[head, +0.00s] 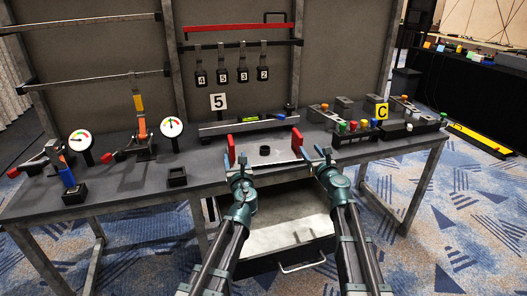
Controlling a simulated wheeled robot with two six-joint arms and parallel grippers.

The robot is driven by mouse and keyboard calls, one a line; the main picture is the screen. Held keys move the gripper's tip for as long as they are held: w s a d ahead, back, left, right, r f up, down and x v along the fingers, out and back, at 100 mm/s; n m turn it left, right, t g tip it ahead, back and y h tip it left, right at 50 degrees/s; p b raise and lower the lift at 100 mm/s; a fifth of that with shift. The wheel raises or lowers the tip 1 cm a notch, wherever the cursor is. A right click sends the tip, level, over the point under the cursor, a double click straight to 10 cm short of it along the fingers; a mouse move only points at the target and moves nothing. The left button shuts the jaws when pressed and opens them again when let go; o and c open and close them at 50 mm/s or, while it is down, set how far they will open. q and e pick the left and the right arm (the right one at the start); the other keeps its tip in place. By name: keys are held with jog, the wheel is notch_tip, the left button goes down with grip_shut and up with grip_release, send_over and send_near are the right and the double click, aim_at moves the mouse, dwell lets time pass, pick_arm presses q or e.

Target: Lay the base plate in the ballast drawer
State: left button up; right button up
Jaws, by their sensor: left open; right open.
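My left gripper (238,163) is open just in front of the left red grip (231,149). My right gripper (322,157) is open, to the right of and slightly nearer than the right red grip (297,142). I cannot tell whether either touches. The ballast drawer (303,250) is pulled out below the bench, between my forearms, and its pale floor looks empty.
A rail with a green level (240,119) lies behind the plate. A small black open box (177,177) and round gauges (80,140) stand left. A button box (356,131) and the yellow C sign (382,111) stand right. Numbered tags (222,77) hang above.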

aim_at(231, 139)
pick_arm(q)
jog(key=x, duration=1.3)
jog(key=shift+w+a+f, duration=0.1)
jog(key=shift+w, duration=0.25)
pick_arm(e)
jog(key=x, duration=1.3)
jog(key=shift+w+a+f, duration=0.1)
jog(key=shift+w, duration=0.2)
pick_arm(q)
grip_shut()
pick_arm(e)
grip_shut()
